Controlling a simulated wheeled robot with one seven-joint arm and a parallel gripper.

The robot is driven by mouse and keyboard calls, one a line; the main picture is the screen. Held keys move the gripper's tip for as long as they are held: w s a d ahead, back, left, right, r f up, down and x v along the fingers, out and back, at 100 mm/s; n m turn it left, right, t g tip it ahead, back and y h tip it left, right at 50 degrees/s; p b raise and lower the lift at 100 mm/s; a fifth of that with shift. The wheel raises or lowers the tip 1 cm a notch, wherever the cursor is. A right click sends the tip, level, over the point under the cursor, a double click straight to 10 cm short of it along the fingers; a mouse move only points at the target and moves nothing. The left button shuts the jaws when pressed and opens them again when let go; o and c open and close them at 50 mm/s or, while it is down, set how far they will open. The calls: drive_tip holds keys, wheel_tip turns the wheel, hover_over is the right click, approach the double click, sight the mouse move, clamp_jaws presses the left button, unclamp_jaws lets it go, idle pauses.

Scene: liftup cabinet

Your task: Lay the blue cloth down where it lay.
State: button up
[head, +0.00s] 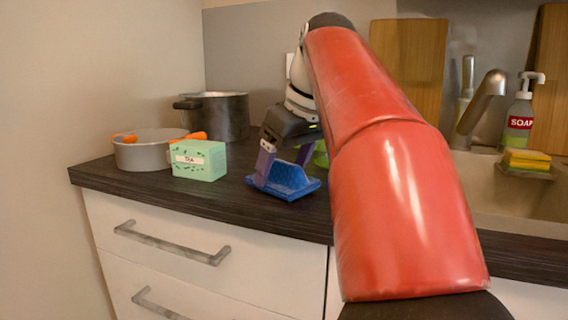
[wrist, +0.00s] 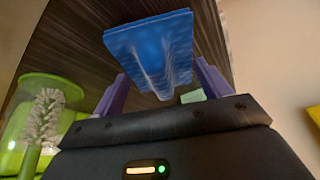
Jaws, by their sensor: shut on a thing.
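The blue cloth (head: 286,183) is bunched up in its middle, with flatter edges at or just above the dark countertop. My gripper (head: 283,172) is above it, its purple fingers pointing down and shut on the cloth. In the wrist view the cloth (wrist: 152,50) spreads out beyond the fingers, with a raised fold between them. My gripper (wrist: 160,88) shows there with one finger on each side of the fold. I cannot tell whether the whole underside touches the counter.
A green tea box (head: 199,160) stands left of the cloth, with a grey pot (head: 150,152) and a dark pot (head: 222,115) behind. A green holder with a brush (wrist: 42,120) is close by my gripper. The sink (head: 515,200) with soap bottle (head: 518,118) is right.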

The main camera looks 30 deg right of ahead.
drive_tip(key=shift+f, duration=0.3)
drive_tip(key=o, duration=1.5)
wheel_tip(320, 180, up, 7)
drive_tip(key=p, duration=0.6)
drive_tip(key=shift+f, duration=0.2)
drive_tip(key=shift+r, duration=2.65)
drive_tip(key=s+a+b, duration=0.2)
drive_tip(key=s+a, duration=0.8)
drive_tip(key=a, duration=0.2)
drive_tip(key=shift+a, duration=0.3)
